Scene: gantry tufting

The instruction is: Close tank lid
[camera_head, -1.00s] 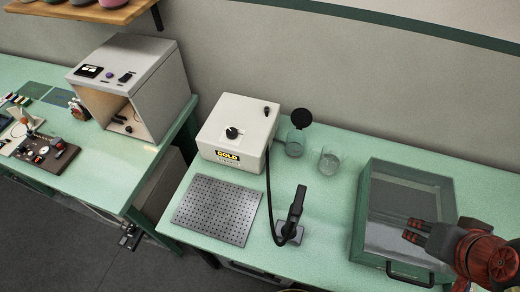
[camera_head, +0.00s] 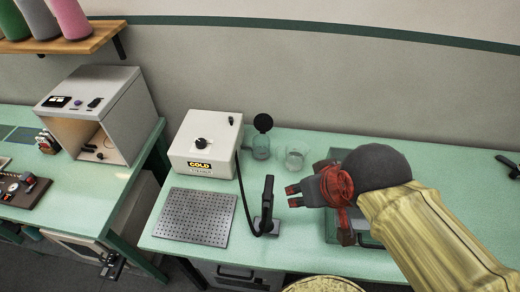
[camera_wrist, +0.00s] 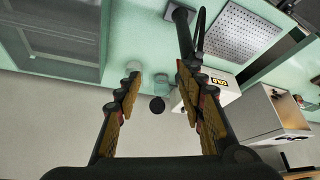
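A clear glass jar (camera_head: 261,147) stands on the green bench, right of the white box. A round black lid (camera_head: 263,122) stands tilted up above its rim, not lying flat over it. The lid also shows as a dark disc in the wrist view (camera_wrist: 157,104), between the fingers and beyond them. My gripper (camera_head: 293,196) is open and empty, in front of the jar and to its right, and touches neither jar nor lid. In the wrist view my gripper (camera_wrist: 158,72) has its fingers spread.
A glass beaker (camera_head: 295,158) stands right of the jar. The white COLD box (camera_head: 203,150), perforated plate (camera_head: 183,228) and black corded tool on a stand (camera_head: 267,205) are to the left. A green-framed box with a glass-like top (camera_head: 332,222) is mostly hidden behind my arm.

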